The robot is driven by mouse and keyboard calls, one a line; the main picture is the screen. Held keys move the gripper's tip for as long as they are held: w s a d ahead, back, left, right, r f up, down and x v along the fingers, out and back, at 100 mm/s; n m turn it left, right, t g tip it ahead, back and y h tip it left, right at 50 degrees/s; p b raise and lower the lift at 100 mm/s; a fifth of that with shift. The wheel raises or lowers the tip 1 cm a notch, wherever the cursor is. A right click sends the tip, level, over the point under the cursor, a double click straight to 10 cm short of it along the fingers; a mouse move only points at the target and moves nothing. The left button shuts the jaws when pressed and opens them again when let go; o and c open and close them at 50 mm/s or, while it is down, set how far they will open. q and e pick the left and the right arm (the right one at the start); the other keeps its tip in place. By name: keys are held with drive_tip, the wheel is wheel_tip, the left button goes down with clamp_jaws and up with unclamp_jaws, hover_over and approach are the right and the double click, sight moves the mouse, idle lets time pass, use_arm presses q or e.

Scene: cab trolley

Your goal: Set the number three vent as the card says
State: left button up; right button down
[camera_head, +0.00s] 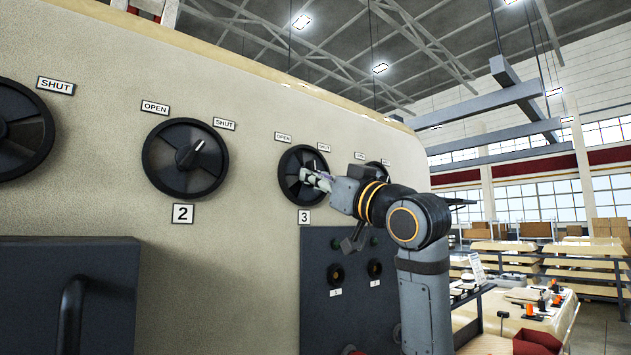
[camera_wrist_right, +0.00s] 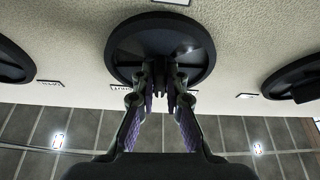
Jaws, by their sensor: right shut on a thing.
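The number three vent (camera_head: 291,165) is a round black dial on the cream wall, above a plate marked 3 (camera_head: 304,216). An OPEN label (camera_head: 283,137) is at its upper left and a SHUT label (camera_head: 323,147) at its upper right. My right gripper (camera_head: 307,176) is at the dial's middle, shut on its knob. The right wrist view shows the dial (camera_wrist_right: 130,47) with both fingers (camera_wrist_right: 161,82) closed around the knob, which they largely hide. The knob's exact pointing direction is hidden. The card cannot be made out. My left gripper is not in view.
The number two vent (camera_head: 162,160) is left of it, its pointer toward SHUT. Another dial (camera_head: 384,168) is partly hidden behind my right arm. A dark panel (camera_head: 318,262) with small knobs is below. A dark box with a handle (camera_head: 110,300) juts out at lower left.

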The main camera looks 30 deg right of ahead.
drive_tip(key=m+h, duration=0.2)
drive_tip(key=m, duration=0.3)
drive_tip(key=shift+a+f+h, duration=0.15)
drive_tip(key=shift+a+h, duration=0.1)
drive_tip(key=shift+h, duration=0.15)
drive_tip(key=shift+m+g+h+b, duration=0.2)
drive_tip(key=shift+m+h, duration=0.45)
drive_tip(key=shift+m, duration=0.7)
drive_tip(key=shift+m+g+h+b, duration=0.1)
drive_tip(key=shift+m+h+b, duration=0.2)
drive_tip(key=shift+m+h, duration=0.7)
drive_tip(key=shift+m, duration=0.45)
drive_tip(key=shift+y, duration=0.35)
drive_tip(key=c, duration=1.4)
unclamp_jaws()
drive_tip(key=shift+s, duration=0.15)
drive_tip(key=shift+r, duration=0.2)
